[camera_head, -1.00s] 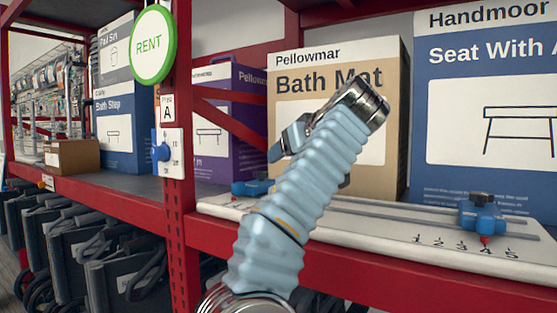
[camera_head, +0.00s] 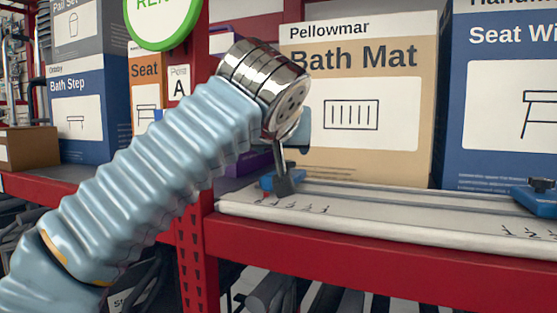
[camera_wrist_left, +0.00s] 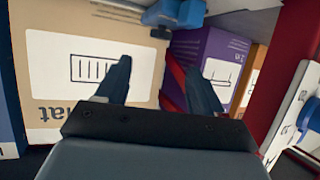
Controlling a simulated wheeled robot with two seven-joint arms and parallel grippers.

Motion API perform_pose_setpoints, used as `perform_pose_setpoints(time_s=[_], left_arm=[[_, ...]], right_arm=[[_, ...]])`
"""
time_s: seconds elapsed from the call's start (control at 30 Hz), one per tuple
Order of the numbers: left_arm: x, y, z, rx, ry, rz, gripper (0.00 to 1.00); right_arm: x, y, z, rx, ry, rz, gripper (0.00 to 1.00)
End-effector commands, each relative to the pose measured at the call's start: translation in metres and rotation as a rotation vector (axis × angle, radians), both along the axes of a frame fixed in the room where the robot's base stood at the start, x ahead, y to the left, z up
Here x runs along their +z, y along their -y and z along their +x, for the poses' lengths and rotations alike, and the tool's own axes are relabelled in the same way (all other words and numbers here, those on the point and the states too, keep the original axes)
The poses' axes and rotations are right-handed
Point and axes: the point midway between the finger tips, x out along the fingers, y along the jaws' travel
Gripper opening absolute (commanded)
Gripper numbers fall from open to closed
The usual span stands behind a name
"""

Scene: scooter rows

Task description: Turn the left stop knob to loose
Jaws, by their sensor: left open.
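The left stop (camera_head: 268,181) is a small blue block at the left end of the pale rail on the shelf. It also shows at the top of the upside-down left wrist view (camera_wrist_left: 160,17). Its knob is hard to make out behind my dark finger. My left gripper (camera_head: 290,155) hangs above the stop, partly hidden by my wrist. In the left wrist view its two fingers (camera_wrist_left: 158,72) are apart with nothing between them, and the stop lies beyond the tips. My right gripper is in neither view.
The right stop (camera_head: 535,200) has a black knob on top and sits farther along the numbered rail (camera_head: 400,225). A tan Bath Mat box (camera_head: 365,165) stands close behind the rail. A red upright (camera_head: 190,250) is to the left, with a round RENT sign (camera_head: 160,15) above.

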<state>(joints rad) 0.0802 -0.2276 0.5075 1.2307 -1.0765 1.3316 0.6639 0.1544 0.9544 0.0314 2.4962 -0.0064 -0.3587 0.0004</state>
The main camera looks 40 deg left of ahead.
Motion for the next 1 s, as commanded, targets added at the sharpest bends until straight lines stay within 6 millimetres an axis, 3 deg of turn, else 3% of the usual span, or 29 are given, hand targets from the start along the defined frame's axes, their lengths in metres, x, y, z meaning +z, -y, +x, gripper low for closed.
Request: perform_pose_setpoints(time_s=[0.3, 0.5, 0.9, 1.0], left_arm=[[-0.029, -0.04, 0.056, 0.003, -0.005, -0.002, 0.68], [-0.04, -0.056, 0.078, 0.003, -0.003, -0.001, 0.68], [-0.044, -0.061, 0.085, 0.002, -0.001, -0.001, 0.68], [-0.044, -0.061, 0.085, 0.002, -0.001, -0.001, 0.54]], right_arm=[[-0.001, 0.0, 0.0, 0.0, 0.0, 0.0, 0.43], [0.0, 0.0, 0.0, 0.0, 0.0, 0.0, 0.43], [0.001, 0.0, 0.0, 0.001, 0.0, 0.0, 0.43], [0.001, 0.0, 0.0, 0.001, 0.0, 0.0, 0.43]])
